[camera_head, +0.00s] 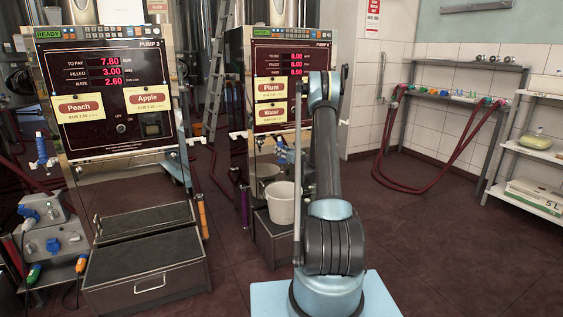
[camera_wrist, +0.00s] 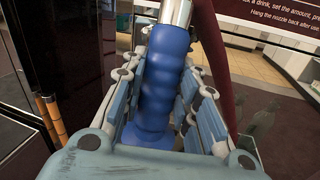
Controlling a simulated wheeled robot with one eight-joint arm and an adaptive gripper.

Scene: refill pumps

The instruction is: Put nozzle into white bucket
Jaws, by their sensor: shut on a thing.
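In the wrist view my gripper (camera_wrist: 167,105) is shut on the blue ribbed grip of the nozzle (camera_wrist: 165,65). The nozzle's metal part shows above the grip, and a dark red hose (camera_wrist: 213,60) runs beside it. In the head view my arm hides most of the gripper and the held nozzle. The white bucket (camera_head: 284,207) stands upright on a dark step in front of the right pump, left of my arm. The bucket is not visible in the wrist view.
The Pump 3 cabinet (camera_head: 105,90) stands at left with dark drawer steps (camera_head: 145,262) before it. The right pump (camera_head: 280,85) has Plum and Water labels. A grey socket box (camera_head: 55,240) is far left. Red hoses hang from a rack (camera_head: 455,98). Floor at right is clear.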

